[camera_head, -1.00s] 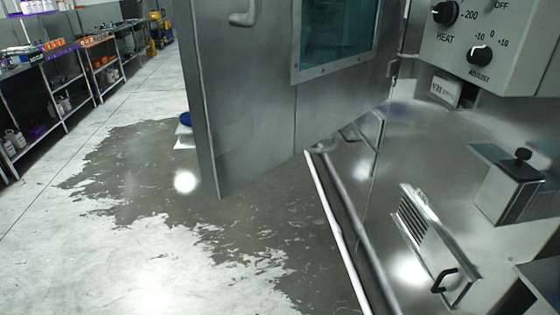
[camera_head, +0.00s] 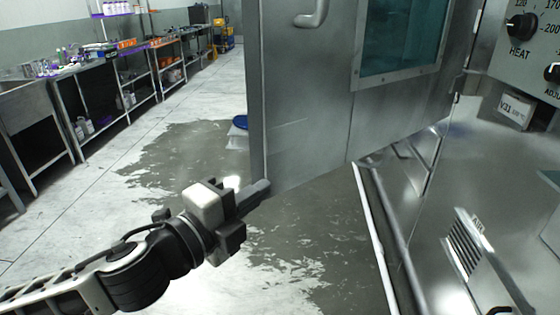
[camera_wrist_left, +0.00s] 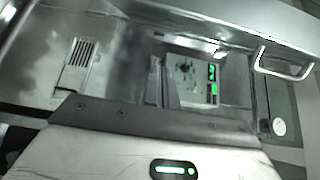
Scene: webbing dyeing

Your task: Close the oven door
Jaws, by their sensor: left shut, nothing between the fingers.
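The oven door (camera_head: 310,120) is a grey metal panel with a teal window (camera_head: 400,38) and a handle (camera_head: 312,14) near its top. It stands open, swung out from the oven body (camera_head: 500,165) at the right. My left gripper (camera_head: 262,188) is shut and empty, at the lower free edge of the door. Whether its fingertips touch the door I cannot tell. In the left wrist view the shut fingers (camera_wrist_left: 162,85) point toward metal panels, with a bar handle (camera_wrist_left: 285,66) at the right. My right gripper is not in view.
A control box (camera_head: 525,40) with knobs is on the oven at the upper right. Metal shelves and benches (camera_head: 85,95) line the left wall. A blue-lidded container (camera_head: 239,123) stands behind the door edge. The floor (camera_head: 75,215) at left is clear.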

